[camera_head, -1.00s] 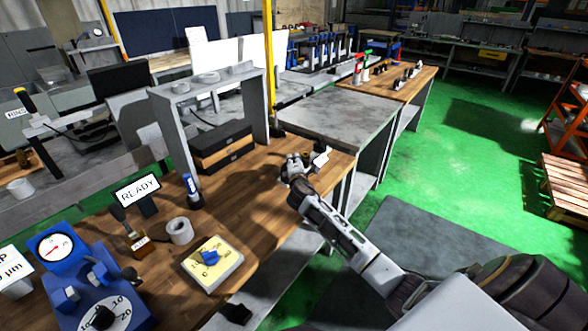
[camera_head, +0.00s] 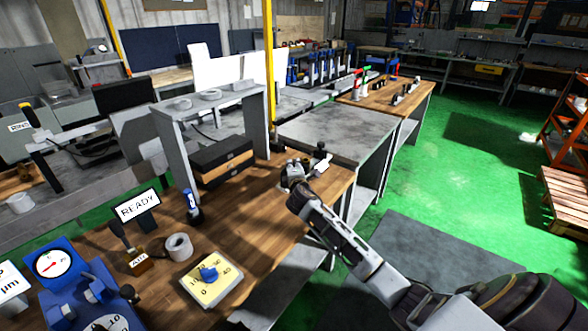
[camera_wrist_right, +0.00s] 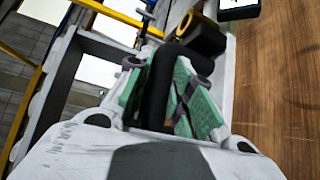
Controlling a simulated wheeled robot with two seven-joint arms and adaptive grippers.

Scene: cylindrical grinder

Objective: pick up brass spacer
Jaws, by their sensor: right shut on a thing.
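My right gripper (camera_head: 295,172) is low over the far right end of the wooden bench, in the middle of the head view. In the right wrist view its green-padded fingers (camera_wrist_right: 168,85) are closed in, with a black curved part between them. In the head view the spacer is too small to make out clearly. My left gripper is not in view.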

